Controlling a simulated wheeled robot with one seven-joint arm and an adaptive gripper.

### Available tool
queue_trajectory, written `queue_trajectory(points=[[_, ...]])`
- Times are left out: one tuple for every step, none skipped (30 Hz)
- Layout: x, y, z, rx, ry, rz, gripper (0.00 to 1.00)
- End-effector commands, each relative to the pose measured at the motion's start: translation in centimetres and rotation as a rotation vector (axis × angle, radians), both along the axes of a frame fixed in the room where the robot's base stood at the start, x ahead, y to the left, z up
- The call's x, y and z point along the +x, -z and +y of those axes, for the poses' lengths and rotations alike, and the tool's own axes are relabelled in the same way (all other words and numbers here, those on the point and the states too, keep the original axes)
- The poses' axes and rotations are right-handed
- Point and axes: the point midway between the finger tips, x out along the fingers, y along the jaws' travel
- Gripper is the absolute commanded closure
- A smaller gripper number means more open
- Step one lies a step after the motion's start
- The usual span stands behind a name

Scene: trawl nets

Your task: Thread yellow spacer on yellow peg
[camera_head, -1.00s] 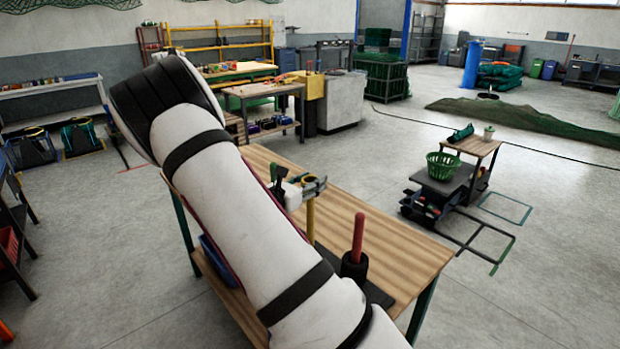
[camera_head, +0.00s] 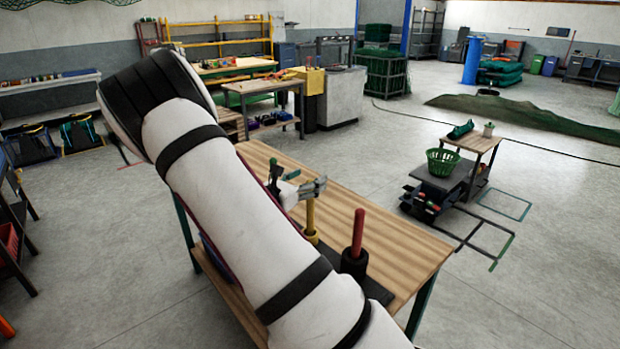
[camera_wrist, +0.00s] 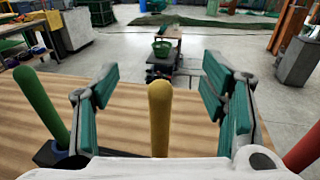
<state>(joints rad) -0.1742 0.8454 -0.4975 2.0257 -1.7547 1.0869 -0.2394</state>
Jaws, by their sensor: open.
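The yellow peg (camera_head: 311,216) stands upright on a dark base on the wooden table. The yellow spacer (camera_head: 312,238) appears as a wider yellow ring around the foot of this peg, partly hidden by my arm. My gripper (camera_head: 318,188) is open and empty above it, near the peg's top. In the wrist view the yellow peg (camera_wrist: 160,120) stands between the two spread green-padded fingers, apart from both. The spacer is hidden in that view.
A red peg (camera_head: 358,232) stands close on the right in a black holder (camera_head: 354,263). A green peg (camera_wrist: 40,103) stands on the left in the wrist view. The wooden tabletop (camera_head: 400,240) is clear to the right.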

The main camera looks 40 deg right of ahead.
Motion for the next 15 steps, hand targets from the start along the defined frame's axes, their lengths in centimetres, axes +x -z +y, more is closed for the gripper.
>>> queue_trajectory(points=[[-0.1, 0.0, 0.9, 0.002, -0.003, 0.000, 0.34], [-0.1, -0.1, 1.5, 0.002, -0.003, 0.000, 0.34], [-0.2, -0.1, 2.3, 0.001, -0.005, -0.001, 0.34], [-0.3, -0.1, 3.0, 0.002, -0.004, -0.001, 0.34], [-0.4, -0.2, 3.6, 0.002, -0.005, 0.000, 0.34], [-0.5, -0.2, 4.5, 0.002, -0.004, 0.001, 0.34], [-0.6, -0.2, 5.1, 0.001, -0.004, 0.001, 0.34], [-0.7, -0.3, 5.7, 0.001, -0.005, 0.000, 0.34], [-0.8, -0.3, 6.4, 0.002, -0.003, 0.000, 0.34], [-0.9, -0.4, 7.0, 0.001, -0.004, 0.000, 0.34], [-1.0, -0.4, 7.5, 0.001, -0.003, 0.000, 0.34], [-1.1, -0.4, 8.1, 0.001, -0.002, 0.000, 0.34], [-1.1, -0.4, 8.5, 0.001, -0.003, 0.000, 0.34], [-1.2, -0.4, 8.9, 0.001, -0.003, 0.000, 0.34], [-1.3, -0.4, 9.3, 0.001, -0.001, -0.001, 0.34]])
